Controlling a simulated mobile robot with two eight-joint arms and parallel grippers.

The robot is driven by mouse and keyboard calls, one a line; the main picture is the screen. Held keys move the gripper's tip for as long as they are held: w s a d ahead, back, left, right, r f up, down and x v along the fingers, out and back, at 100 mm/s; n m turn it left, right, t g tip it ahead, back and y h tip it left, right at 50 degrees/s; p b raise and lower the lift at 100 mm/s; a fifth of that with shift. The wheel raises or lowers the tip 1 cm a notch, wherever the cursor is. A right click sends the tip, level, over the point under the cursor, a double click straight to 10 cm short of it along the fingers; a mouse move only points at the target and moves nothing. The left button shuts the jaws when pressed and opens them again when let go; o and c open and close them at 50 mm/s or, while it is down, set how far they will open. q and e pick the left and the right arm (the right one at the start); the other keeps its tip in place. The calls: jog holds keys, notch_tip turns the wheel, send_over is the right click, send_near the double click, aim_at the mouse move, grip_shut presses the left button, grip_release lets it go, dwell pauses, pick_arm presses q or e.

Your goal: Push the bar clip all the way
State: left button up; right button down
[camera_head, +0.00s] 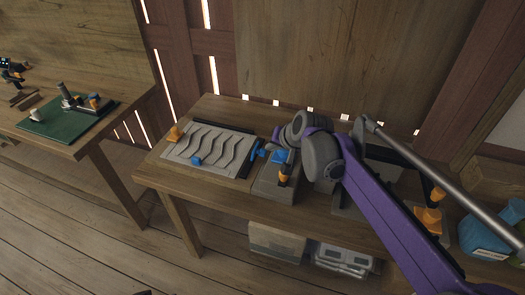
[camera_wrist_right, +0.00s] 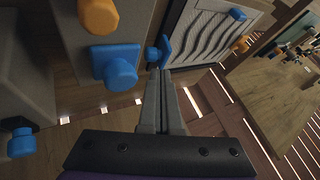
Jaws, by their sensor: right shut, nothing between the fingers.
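A small blue piece, which may be the bar clip (camera_head: 258,150), sits between the grooved panel's dark right edge and a grey block (camera_head: 272,186). It also shows in the right wrist view (camera_wrist_right: 165,49), just beyond my fingertips. My right gripper (camera_wrist_right: 161,75) is shut and empty, its fingers pointing at that blue piece. I cannot tell whether they touch it, or how far it is pushed in. In the head view, my purple arm and grey wrist cover the area right of the grey block. My left gripper is not in view.
The grooved panel (camera_head: 208,142) has a blue knob (camera_head: 196,160) and an orange knob (camera_head: 175,133). The grey block carries a blue knob (camera_head: 281,156) and an orange-and-black piece (camera_head: 284,174). A blue container (camera_head: 487,232) stands far right. Bins sit below the table.

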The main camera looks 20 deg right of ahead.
aim_at(258, 153)
jog(key=x, duration=0.8)
jog(key=shift+w+f+b, duration=0.25)
jog(key=shift+f+b, duration=0.1)
